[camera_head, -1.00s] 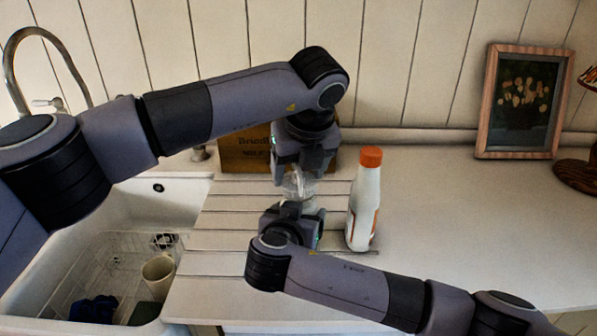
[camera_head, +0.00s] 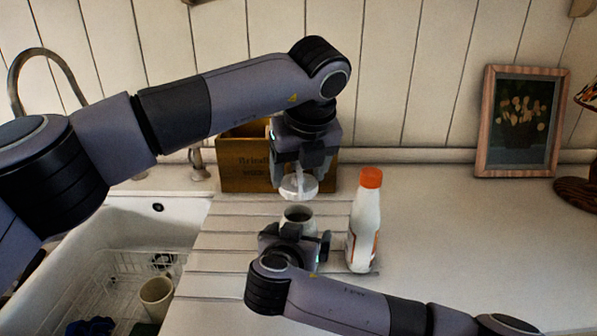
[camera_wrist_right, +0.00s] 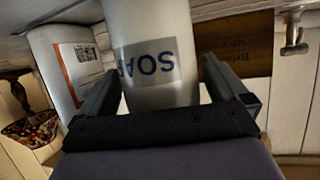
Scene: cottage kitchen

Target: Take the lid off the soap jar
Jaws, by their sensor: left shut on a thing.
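The soap jar (camera_head: 297,214) stands upright on the grooved drainboard, its dark round mouth uncovered. In the right wrist view the jar (camera_wrist_right: 160,85) is pale with a "SOAP" label, upside down in the picture. The jar's lid (camera_head: 299,186), a pale disc with an upright knob, is in my left gripper (camera_head: 300,170). That gripper points down, shut on the knob, holding the lid apart from the jar and above it. My right gripper (camera_wrist_right: 160,88) has a finger on each side of the jar and looks shut on it. In the head view its wrist hides the jar's lower part.
A white bottle with an orange cap (camera_head: 364,225) stands close right of the jar. A wooden box (camera_head: 245,165) is behind, against the wall. The sink (camera_head: 185,212) with a rack and cup (camera_head: 157,295) is at left. A framed picture (camera_head: 522,120) stands at back right; the counter between is clear.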

